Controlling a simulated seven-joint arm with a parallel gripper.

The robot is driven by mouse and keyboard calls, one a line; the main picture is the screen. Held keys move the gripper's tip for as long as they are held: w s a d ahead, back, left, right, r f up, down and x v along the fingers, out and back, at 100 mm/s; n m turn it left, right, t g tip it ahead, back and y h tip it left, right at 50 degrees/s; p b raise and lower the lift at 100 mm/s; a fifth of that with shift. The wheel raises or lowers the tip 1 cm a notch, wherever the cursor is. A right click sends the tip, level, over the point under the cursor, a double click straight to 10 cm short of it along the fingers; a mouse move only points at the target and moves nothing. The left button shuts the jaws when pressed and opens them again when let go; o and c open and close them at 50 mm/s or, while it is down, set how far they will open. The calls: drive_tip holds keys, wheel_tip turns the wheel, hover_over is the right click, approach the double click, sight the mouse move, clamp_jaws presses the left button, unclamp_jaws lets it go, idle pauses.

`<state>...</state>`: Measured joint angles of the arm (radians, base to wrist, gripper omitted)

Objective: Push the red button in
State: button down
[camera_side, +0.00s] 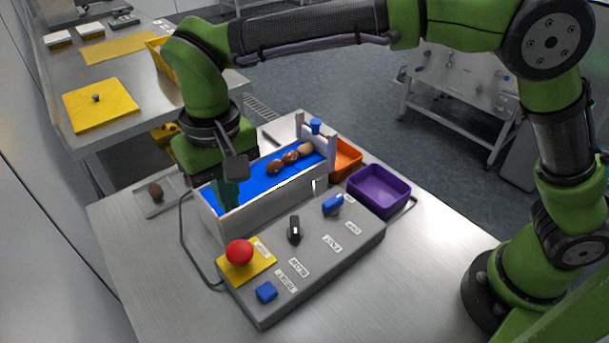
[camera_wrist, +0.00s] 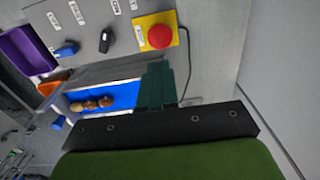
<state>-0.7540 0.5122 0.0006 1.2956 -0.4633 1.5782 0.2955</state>
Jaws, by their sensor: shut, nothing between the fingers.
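The red button (camera_side: 239,251) is a round domed mushroom cap on a yellow plate (camera_side: 262,268), at the near left end of the grey control box (camera_side: 330,262). My gripper (camera_side: 228,203) points down over the left end of the blue belt, behind and above the button. Its dark green fingers are shut with nothing between them, and they show in the wrist view (camera_wrist: 157,84) below the button. The gripper is apart from the button.
The box also carries a black knob (camera_side: 294,230), a blue switch (camera_side: 333,204) and a blue button (camera_side: 266,292). Several brown dates (camera_side: 290,158) lie on the walled blue belt (camera_side: 255,172). Orange (camera_side: 345,160) and purple (camera_side: 379,190) bins stand right. A small tray (camera_side: 170,205) holds one date.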

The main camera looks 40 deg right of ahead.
drive_tip(key=shift+r, duration=1.65)
drive_tip(key=s+d+m+t, duration=0.1)
drive_tip(key=s+d, duration=0.3)
drive_tip(key=d, duration=0.6)
drive_tip(key=s+d+r+m+t+y, duration=0.1)
drive_tip(key=s+d+t, duration=0.2)
drive_tip(key=d, duration=0.7)
drive_tip(key=s+d+m+t, duration=0.2)
drive_tip(key=s+d+t, duration=0.1)
drive_tip(key=d, duration=0.7)
drive_tip(key=shift+s+r+y, duration=0.25)
drive_tip(key=shift+s+y, duration=0.15)
drive_tip(key=shift+s, duration=0.5)
